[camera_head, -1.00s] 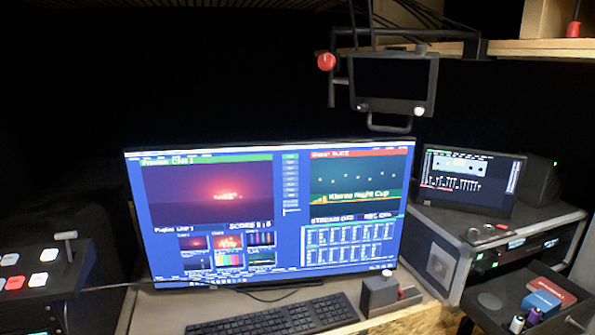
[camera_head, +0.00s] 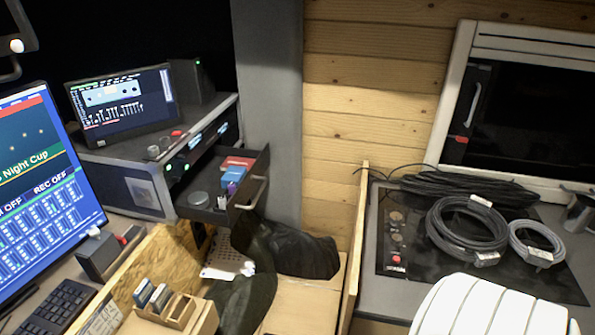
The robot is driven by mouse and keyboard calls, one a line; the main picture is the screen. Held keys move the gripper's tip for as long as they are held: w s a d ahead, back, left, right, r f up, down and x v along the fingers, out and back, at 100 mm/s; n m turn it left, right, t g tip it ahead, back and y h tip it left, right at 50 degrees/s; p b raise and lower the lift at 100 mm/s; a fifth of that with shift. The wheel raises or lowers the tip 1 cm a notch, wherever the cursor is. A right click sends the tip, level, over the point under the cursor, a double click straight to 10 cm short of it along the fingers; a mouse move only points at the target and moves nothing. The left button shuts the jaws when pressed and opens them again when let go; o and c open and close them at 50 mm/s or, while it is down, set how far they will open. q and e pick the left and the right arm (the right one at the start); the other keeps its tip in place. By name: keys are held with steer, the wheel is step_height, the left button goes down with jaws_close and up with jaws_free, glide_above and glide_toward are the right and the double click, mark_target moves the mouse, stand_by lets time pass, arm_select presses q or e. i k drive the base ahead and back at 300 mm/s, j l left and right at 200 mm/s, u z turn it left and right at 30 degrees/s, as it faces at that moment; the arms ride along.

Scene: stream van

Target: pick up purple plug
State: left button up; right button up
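A small purple piece (camera_head: 232,188), which looks like the purple plug, is in the open drawer (camera_head: 262,184) under the small mixer screen. It is small in the picture, and its lower part is hard to make out. A blue box (camera_head: 233,174) and a red box (camera_head: 238,162) lie just behind it. Small white pieces (camera_head: 222,202) stand beside it, and a round grey tin (camera_head: 199,199) is to its left.
The rack unit (camera_head: 147,187) holds the drawer. Below stand a wooden holder with cards (camera_head: 178,311) and a dark bag-like thing (camera_head: 305,254). Cable coils (camera_head: 465,240) lie on the right counter. A wooden divider (camera_head: 354,250) separates the sides.

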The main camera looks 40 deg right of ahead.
mark_target(232, 186)
steer(key=z, duration=1.15)
